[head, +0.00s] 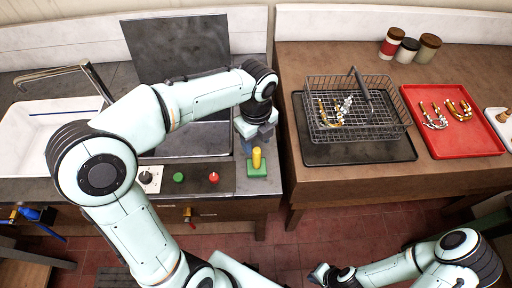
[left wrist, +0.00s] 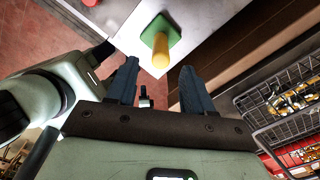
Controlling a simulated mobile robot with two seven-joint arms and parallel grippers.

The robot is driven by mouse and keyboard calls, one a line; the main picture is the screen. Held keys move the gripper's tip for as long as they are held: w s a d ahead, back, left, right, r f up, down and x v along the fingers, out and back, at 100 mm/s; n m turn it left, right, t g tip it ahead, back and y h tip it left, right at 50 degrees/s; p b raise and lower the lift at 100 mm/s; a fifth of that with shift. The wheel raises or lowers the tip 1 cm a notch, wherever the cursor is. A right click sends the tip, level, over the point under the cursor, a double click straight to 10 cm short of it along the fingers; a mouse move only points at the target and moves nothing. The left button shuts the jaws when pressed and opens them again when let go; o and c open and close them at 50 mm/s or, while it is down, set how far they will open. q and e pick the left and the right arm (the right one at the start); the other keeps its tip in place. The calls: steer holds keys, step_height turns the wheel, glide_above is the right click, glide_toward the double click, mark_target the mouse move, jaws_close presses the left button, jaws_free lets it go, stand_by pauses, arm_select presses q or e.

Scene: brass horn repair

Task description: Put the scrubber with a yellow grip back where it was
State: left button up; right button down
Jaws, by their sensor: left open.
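The scrubber has an upright yellow grip (head: 257,158) on a green square base (head: 257,171). It stands near the right front corner of the grey sink counter. In the left wrist view the scrubber (left wrist: 160,47) shows just beyond the fingertips, with its yellow grip pointing toward the gap between them. My left gripper (head: 250,145) is beside the scrubber on its far side, fingers apart and empty; its two fingers also show in the left wrist view (left wrist: 159,76). My right gripper (head: 319,273) is low at the bottom of the head view, away from the counters, its jaws too small to read.
A control panel with a green knob (head: 179,177) and a red knob (head: 214,177) lies left of the scrubber. A gap separates this counter from the wooden one, which holds a wire basket (head: 378,128) of brass parts on a dark tray (head: 318,154), and a red tray (head: 470,143).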

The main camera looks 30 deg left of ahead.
arm_select(q)
step_height(320, 180, up, 5)
steer(key=shift+r+p, duration=0.2)
steer(key=shift+p, duration=0.1)
stand_by(0.4)
